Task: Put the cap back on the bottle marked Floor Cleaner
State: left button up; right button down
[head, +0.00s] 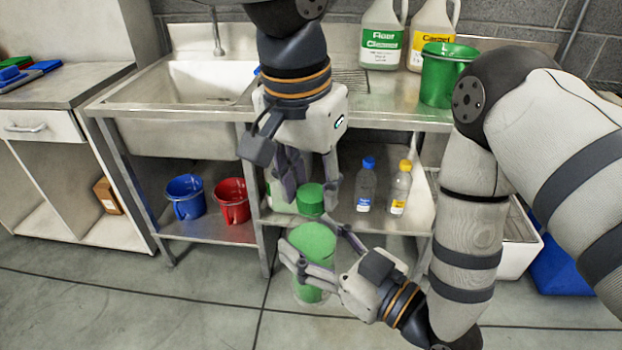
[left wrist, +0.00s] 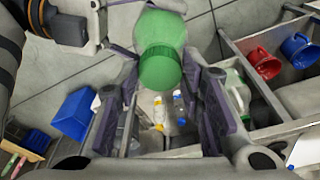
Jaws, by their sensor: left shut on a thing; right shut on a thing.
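My left gripper (head: 308,195) points down and is shut on a green cap (head: 311,199). In the left wrist view the cap (left wrist: 160,68) sits between the fingers. My right gripper (head: 318,258) is shut around a green bottle (head: 313,243), which stands roughly upright below the cap. The bottle also shows behind the cap in the left wrist view (left wrist: 160,28). The cap appears just above the bottle's top in the head view; I cannot tell whether they touch. No marking on this bottle is readable.
A jug with a green Floor Cleaner label (head: 381,45), a yellow-labelled jug (head: 430,30) and a green bucket (head: 440,85) stand on the counter. Below are blue (head: 185,195) and red (head: 232,200) buckets and two small bottles, blue-capped (head: 365,188) and yellow-capped (head: 400,190).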

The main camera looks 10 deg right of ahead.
pick_arm(q)
jog(key=m, duration=0.4)
jog(key=shift+g, duration=0.3)
jog(key=m, duration=0.4)
jog(key=shift+w+g+h, duration=0.1)
jog(key=shift+g+h, duration=0.2)
jog(key=m+g, duration=0.1)
jog(key=m, duration=0.6)
jog(key=shift+w, duration=0.15)
jog(key=m, duration=0.3)
jog(key=shift+m, duration=0.4)
jog(key=m, duration=0.3)
jog(key=m+g+y, duration=0.1)
jog(key=m, duration=0.3)
jog(key=shift+d+y, duration=0.15)
jog(key=shift+y, duration=0.15)
jog(key=m, duration=0.4)
jog(key=shift+y, duration=0.3)
jog(key=m, duration=0.5)
jog(key=shift+m+y, duration=0.4)
jog(key=m, duration=0.3)
jog(key=shift+t, duration=0.4)
